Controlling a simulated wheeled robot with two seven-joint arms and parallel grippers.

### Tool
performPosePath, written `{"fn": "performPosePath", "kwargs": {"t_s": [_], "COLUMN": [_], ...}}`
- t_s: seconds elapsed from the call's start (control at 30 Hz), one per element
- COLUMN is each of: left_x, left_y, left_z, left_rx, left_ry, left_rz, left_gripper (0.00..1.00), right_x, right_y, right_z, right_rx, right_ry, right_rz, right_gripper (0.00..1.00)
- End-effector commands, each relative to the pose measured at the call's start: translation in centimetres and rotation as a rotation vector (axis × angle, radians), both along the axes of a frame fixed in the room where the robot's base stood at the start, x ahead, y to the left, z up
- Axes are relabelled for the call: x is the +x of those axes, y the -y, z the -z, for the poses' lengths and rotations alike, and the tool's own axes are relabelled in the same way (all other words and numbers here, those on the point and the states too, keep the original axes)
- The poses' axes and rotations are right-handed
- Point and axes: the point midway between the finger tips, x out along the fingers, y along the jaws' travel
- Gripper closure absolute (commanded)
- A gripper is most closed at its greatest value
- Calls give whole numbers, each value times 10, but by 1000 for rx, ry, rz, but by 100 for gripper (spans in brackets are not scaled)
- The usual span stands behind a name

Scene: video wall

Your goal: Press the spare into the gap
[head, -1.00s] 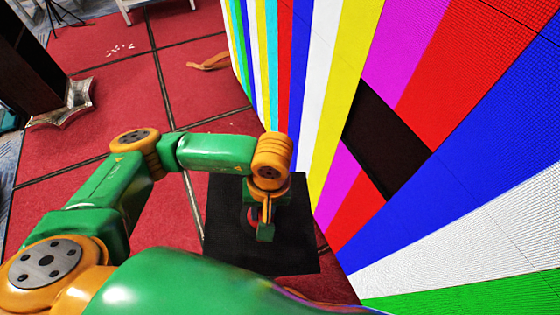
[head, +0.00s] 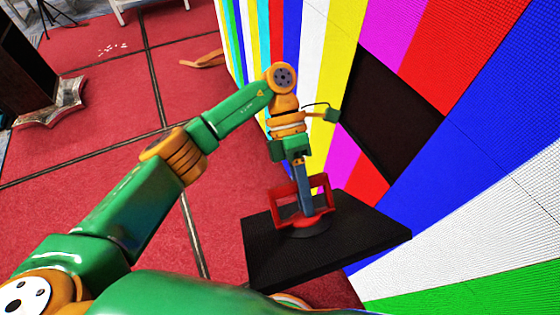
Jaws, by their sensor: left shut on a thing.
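The video wall shows colour bars, with one dark square gap (head: 392,112) among the magenta, red and blue stripes. The spare is a flat black panel (head: 275,258), held roughly level and slightly tilted, low beside the wall. A red handle (head: 328,190) on a dark round base stands on its upper face. My left gripper (head: 304,192) is shut on this handle from above, and the panel hangs under it. The panel's right corner overlaps the wall in the picture; I cannot tell whether they touch. The panel's underside is hidden. My right gripper is not in view.
The video wall (head: 460,215) fills the right side. Red carpet tiles (head: 95,150) lie open on the left. An orange-brown strip (head: 203,60) and white scraps (head: 113,48) lie on the floor. A dark cabinet-like object (head: 25,75) stands at the far left.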

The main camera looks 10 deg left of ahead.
Motion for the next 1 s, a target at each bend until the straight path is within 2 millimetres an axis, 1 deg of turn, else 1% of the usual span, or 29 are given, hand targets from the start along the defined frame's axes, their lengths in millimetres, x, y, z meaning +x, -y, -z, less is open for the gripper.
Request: {"fn": "performPosePath", "kwargs": {"t_s": [0.03,0.27,0.37,0.47,0.57,0.6,0.67,0.7,0.77,0.83,0.9,1.0], "left_x": [2,13,19,27,40,46,57,65,76,83,87,90], "left_y": [0,6,6,4,-3,-7,-17,-26,-41,-54,-59,-58], "left_z": [5,3,3,5,9,10,12,14,15,12,8,4], "left_rx": [-21,-130,-196,-289,-428,-493,-596,-665,-752,-811,-838,-847], "left_ry": [-27,-134,-172,-207,-229,-233,-227,-220,-206,-193,-188,-187], "left_rz": [-88,-493,-676,-890,-1141,-1238,-1370,-1448,-1536,-1585,-1603,-1608], "left_gripper": [100,100,100,100,100,100,100,100,100,100,100,100], "right_x": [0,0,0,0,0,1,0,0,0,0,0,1], "right_y": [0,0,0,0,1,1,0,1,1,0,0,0], "right_z": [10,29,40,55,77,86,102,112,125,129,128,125], "right_rx": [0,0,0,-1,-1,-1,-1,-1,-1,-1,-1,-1], "right_ry": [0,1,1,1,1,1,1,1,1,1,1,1], "right_rz": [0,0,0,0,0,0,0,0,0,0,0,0], "right_gripper": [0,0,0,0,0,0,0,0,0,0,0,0]}}
